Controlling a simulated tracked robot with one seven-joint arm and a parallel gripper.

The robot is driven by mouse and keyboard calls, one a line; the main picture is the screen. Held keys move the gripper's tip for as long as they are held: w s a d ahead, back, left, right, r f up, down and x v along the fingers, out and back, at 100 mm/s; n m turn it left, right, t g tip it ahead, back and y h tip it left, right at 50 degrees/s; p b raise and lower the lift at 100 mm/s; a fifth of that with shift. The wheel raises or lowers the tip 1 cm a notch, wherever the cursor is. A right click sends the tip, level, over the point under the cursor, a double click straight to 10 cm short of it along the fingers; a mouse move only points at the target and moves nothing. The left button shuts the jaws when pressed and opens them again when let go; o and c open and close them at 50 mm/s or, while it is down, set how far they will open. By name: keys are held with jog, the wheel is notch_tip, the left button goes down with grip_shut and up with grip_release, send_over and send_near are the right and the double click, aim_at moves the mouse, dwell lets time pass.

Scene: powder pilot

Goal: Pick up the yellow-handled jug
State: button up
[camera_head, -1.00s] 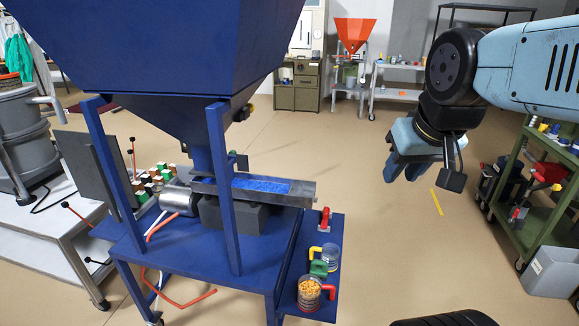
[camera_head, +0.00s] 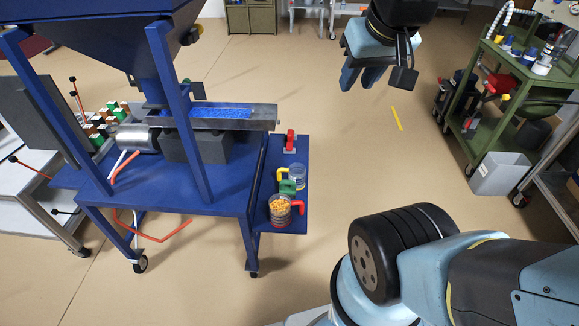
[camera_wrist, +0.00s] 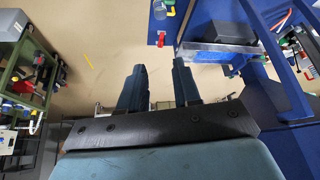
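The yellow-handled jug (camera_head: 298,176) is small and clear, and stands upright on the narrow blue side shelf (camera_head: 270,190) of the blue machine. Its yellow handle is on its left side. In the wrist view the jug (camera_wrist: 158,11) is at the top edge, partly cut off. My gripper (camera_head: 362,80) hangs empty in the air, to the right of and beyond the shelf in the head view. In the wrist view its two fingers (camera_wrist: 158,68) are apart, with bare floor between them. The gripper is clear of the jug.
A red-handled jug of orange pieces (camera_head: 280,211) and a green-handled item (camera_head: 287,187) stand close to the jug. A red clamp (camera_head: 290,141) is at the shelf's far end. A green cart (camera_head: 510,75) and grey bin (camera_head: 500,174) are right. Floor between is open.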

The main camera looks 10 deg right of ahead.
jog(key=w+f+m+g, duration=0.15)
jog(key=w+f, duration=0.25)
jog(key=w, duration=1)
jog(key=m+g, duration=0.1)
jog(key=g, duration=0.3)
send_over(291, 176)
jog(key=d, duration=0.5)
notch_tip(291, 176, down, 26)
jog(key=shift+m+g, duration=0.55)
jog(key=shift+g, duration=0.2)
jog(key=f, duration=0.6)
jog(key=w+f, duration=0.1)
jog(key=f, duration=0.5)
jog(key=d+f, duration=0.1)
jog(key=f, duration=0.5)
jog(key=shift+w+f, duration=0.15)
jog(key=shift+w, duration=0.25)
jog(key=f, duration=0.5)
jog(key=s+f, duration=0.1)
jog(key=f, duration=0.2)
jog(key=shift+f, duration=0.3)
jog(key=shift+s+a+f, duration=0.1)
jog(key=shift+s+f, duration=0.1)
jog(key=shift+f, duration=0.7)
jog(key=shift+s+a+f, duration=0.1)
jog(key=shift+s+f, duration=0.05)
jog(key=shift+f, duration=0.8)
jog(key=shift+s+a+f, duration=0.1)
jog(key=shift+s+f, duration=0.1)
jog(key=shift+f, duration=0.7)
